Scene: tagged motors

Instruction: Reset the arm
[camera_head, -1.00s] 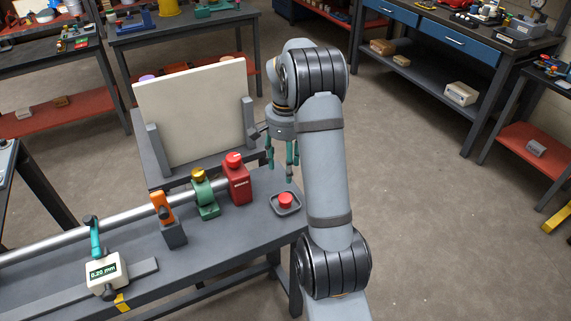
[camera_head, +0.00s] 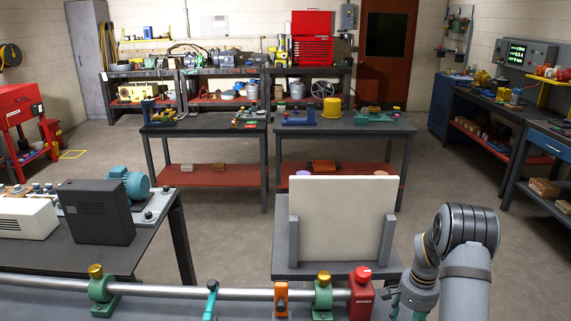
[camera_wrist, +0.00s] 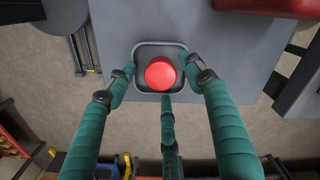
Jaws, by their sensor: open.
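My gripper (camera_head: 406,312) is at the lower right of the head view, partly cut off by the bottom edge. In the wrist view my gripper (camera_wrist: 163,80) shows its green fingers spread apart with nothing between them. Beyond the fingers is a round red button (camera_wrist: 161,73) in a square grey dish (camera_wrist: 140,50) on the bench corner. The fingers look to be above the button; I cannot tell how far. The button is outside the head view.
A red block (camera_head: 361,290), a green clamp (camera_head: 323,295) and an orange piece (camera_head: 281,298) stand along a steel rod (camera_head: 150,291). A pale upright panel (camera_head: 343,222) stands behind them. Open floor (camera_head: 455,180) lies right of the panel.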

